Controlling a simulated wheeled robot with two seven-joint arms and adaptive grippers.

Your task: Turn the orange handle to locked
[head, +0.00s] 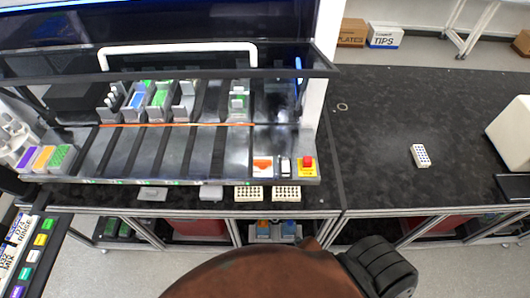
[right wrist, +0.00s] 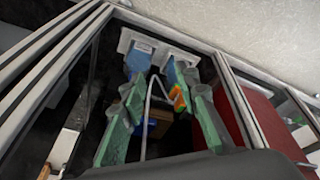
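The orange handle (head: 262,166) sits on a small white plate at the front right of the grey instrument deck (head: 140,170), in the head view. It looks small, and its exact angle is hard to read. No gripper is at it. A dark, ridged part of mine stands in front of the bench at the lower right of the head view; its fingers cannot be made out. My left gripper is not in view.
A red button (head: 307,161) on a yellow base stands right of the handle. Two white well plates (head: 249,193) (head: 286,193) lie in front of the deck. A glass sash edge (head: 180,74) crosses above the deck. The right bench (head: 385,115) is mostly clear.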

